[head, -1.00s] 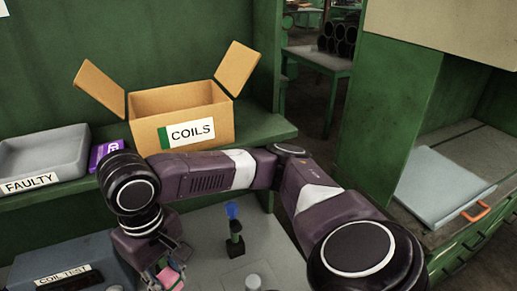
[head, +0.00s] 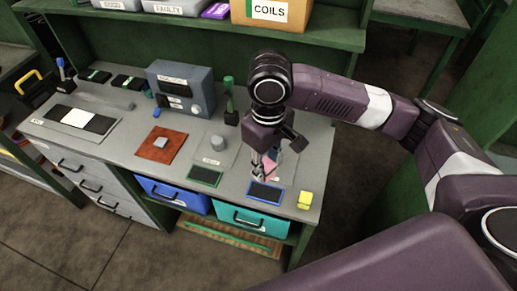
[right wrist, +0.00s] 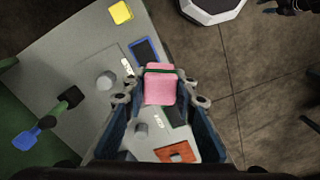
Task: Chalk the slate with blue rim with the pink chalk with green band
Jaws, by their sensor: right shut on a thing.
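The slate with blue rim (head: 264,193) lies flat on the workbench near its front edge, with a dark, plain-looking face. It also shows in the right wrist view (right wrist: 145,51). My right gripper (head: 265,166) is shut on the pink chalk (right wrist: 160,90), just behind the blue-rimmed slate in the head view and above the bench. The chalk's green band (right wrist: 161,73) shows near its far end. In the head view the fingers partly hide the pink chalk (head: 270,166). A gap between chalk and slate shows in the wrist view. My left gripper is not in view.
A slate with green rim (head: 205,176) lies left of the blue-rimmed one. A yellow block (head: 305,200) sits to the right. A grey cylinder (head: 217,143), a dark post with green top (head: 230,100) and a grey test box (head: 180,88) stand behind. Blue and teal drawers are below.

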